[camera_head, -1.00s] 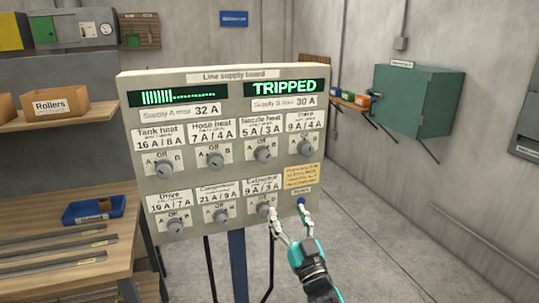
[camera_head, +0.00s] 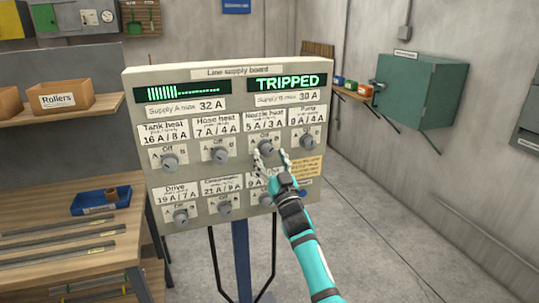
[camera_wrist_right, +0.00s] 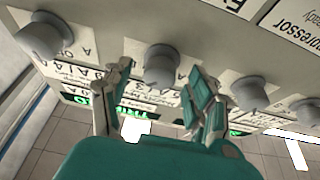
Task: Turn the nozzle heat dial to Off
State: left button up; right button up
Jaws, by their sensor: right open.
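The nozzle heat dial (camera_head: 266,147) is a grey knob under the "Nozzle heat 5 A / 3 A" label, in the upper row of the line supply board (camera_head: 228,181). Off is marked above it, with A and B at the sides; I cannot tell where its pointer stands. My right gripper (camera_head: 271,157) is open in front of this dial, one finger on each side. In the right wrist view, the dial (camera_wrist_right: 161,64) sits between the open fingers; contact is not clear. My left gripper is out of view.
The hose heat dial (camera_head: 220,155) and pump dial (camera_head: 309,141) flank it. My right arm hides much of the extractor dial below. The supply B display (camera_head: 287,82) reads TRIPPED. A workbench with a blue tray (camera_head: 101,200) stands left; the floor at right is clear.

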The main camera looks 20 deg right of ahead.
jog(key=shift+w+r, duration=0.2)
jog(key=shift+w, duration=0.15)
jog(key=c, duration=1.1)
jog(key=shift+c, duration=0.2)
